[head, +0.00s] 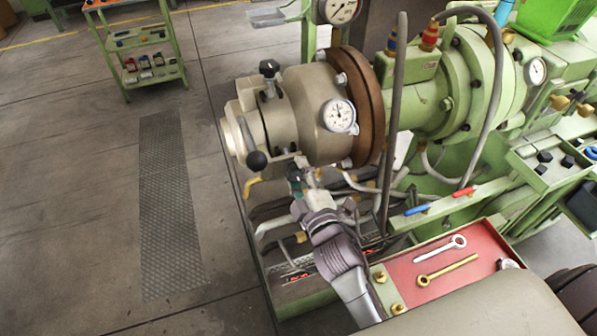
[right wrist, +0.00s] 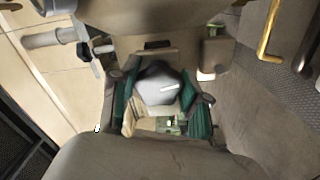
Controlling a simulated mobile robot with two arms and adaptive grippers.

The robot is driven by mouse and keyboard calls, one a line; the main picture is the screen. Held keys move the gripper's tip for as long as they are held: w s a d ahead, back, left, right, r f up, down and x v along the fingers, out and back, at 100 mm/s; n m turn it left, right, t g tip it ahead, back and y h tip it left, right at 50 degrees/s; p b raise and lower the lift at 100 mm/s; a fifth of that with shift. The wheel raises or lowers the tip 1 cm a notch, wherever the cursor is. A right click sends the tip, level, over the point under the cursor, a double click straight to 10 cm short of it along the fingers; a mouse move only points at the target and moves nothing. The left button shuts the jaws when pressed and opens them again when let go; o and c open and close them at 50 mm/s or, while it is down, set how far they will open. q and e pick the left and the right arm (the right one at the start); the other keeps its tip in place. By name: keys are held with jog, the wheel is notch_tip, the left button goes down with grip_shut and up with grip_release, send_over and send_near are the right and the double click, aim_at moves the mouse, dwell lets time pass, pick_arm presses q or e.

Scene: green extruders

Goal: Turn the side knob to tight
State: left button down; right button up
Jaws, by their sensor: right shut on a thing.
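The extruder's beige cylindrical head (head: 300,100) fills the middle of the head view, with a round dial (head: 339,115) on its side. My right gripper (head: 304,180) reaches up from below to the underside of this head. In the right wrist view, its two green-padded fingers (right wrist: 160,112) are shut on a grey rounded side knob (right wrist: 157,84), one finger on each side. The gripper largely hides this knob in the head view. I cannot read its tight or loose setting. My left gripper is not in view.
A black ball handle (head: 257,160) and a black-topped knob (head: 269,69) stick out close by. Grey hoses (head: 392,120) hang right of the head. A red tray (head: 462,262) holds two wrenches. The floor at left is clear up to a green shelf cart (head: 145,60).

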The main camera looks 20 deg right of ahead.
jog(key=shift+f+m, duration=0.1)
jog(key=shift+m, duration=1.1)
jog(key=o, duration=1.2)
jog(key=shift+c, duration=0.2)
jog(key=shift+s, duration=0.1)
jog(key=s, duration=1.2)
jog(key=shift+d, duration=0.15)
jog(key=shift+w, duration=0.1)
